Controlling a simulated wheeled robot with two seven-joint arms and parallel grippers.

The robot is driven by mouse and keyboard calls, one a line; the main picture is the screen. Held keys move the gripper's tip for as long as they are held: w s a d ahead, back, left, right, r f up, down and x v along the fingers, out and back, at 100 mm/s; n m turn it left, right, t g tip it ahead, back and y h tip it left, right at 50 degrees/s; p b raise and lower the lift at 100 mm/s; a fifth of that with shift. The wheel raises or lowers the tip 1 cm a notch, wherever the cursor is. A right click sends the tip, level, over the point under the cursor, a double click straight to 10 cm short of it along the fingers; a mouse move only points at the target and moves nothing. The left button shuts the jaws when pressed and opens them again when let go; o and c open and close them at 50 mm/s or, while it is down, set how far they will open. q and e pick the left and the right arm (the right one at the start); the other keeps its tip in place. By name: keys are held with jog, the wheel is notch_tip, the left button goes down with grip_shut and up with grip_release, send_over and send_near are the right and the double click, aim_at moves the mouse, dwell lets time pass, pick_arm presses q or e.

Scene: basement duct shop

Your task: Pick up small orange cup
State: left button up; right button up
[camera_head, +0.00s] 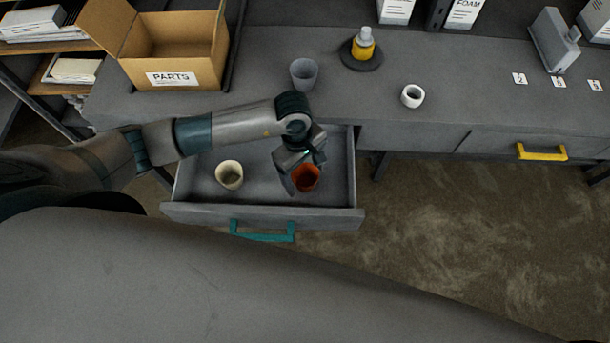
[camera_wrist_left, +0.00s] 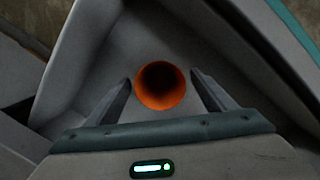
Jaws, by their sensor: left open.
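The small orange cup (camera_head: 306,178) stands in the open drawer (camera_head: 215,212), toward its right side. My left gripper (camera_head: 304,180) is over the cup from above, and its fingers hide part of it. In the left wrist view the orange cup (camera_wrist_left: 161,86) shows its open mouth between and slightly beyond the two fingertips of my left gripper (camera_wrist_left: 160,84). The fingers are open, with a visible gap on each side of the cup. My right gripper is not in view.
A cream cup (camera_head: 229,175) stands left in the same drawer. On the counter are a grey cup (camera_head: 304,73), a white ring-like cup (camera_head: 412,96), a yellow bottle (camera_head: 363,47) on a dark disc, and an open PARTS box (camera_head: 178,58). The drawer walls rise close around the gripper.

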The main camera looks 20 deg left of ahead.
aim_at(305, 183)
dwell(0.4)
pick_arm(q)
jog(key=c, duration=1.1)
jog(key=shift+c, duration=0.2)
jog(key=shift+r+b, duration=0.45)
jog(key=shift+r, duration=0.15)
notch_tip(305, 183, up, 9)
jog(key=b, duration=0.3)
jog(key=shift+f, duration=0.15)
